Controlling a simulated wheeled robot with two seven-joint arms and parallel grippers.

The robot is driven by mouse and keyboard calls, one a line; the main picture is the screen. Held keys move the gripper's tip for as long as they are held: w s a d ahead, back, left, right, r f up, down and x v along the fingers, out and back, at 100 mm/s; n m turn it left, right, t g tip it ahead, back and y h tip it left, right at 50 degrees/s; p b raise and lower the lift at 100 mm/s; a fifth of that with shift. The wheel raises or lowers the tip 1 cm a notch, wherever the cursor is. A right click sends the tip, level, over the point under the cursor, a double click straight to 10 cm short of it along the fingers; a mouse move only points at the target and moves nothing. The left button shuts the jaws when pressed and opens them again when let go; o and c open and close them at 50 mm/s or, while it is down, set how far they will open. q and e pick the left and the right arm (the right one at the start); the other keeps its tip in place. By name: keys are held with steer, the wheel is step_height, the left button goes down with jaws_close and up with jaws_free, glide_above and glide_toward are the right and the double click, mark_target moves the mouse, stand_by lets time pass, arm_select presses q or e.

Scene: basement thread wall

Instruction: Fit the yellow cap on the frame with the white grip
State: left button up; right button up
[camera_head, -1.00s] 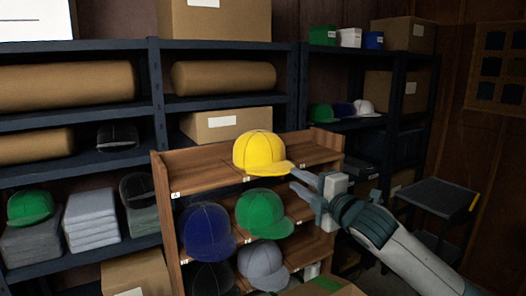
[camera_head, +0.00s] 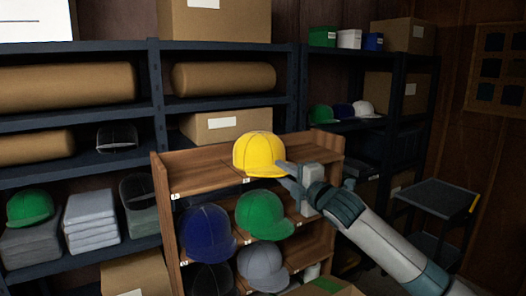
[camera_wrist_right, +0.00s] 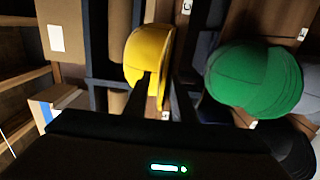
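The yellow cap (camera_head: 257,152) sits on the top tier of the wooden rack (camera_head: 205,176), its brim toward the right. My right gripper (camera_head: 281,171) is at the brim side of this cap, with its fingers apart. In the right wrist view the yellow cap (camera_wrist_right: 146,50) lies just past the fingers (camera_wrist_right: 160,85), and one finger overlaps it; I cannot tell whether they touch. A dark wire cap frame (camera_head: 117,137) stands on the left shelf, and another dark frame (camera_head: 138,189) stands below it. I cannot make out a white grip on either. My left gripper is not in view.
Below the yellow cap, the rack holds a blue cap (camera_head: 207,232), a green cap (camera_head: 263,214) and a grey cap (camera_head: 262,264). Another green cap (camera_head: 30,207) sits on folded grey cloths at left. A dark cart (camera_head: 438,196) stands at right.

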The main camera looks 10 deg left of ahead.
steer(key=shift+c, duration=0.5)
jaws_close()
steer(key=shift+r, duration=0.15)
steer(key=shift+r+p, duration=0.85)
steer(key=shift+p, duration=0.05)
steer(key=p+v, duration=0.4)
steer(key=v, duration=1.6)
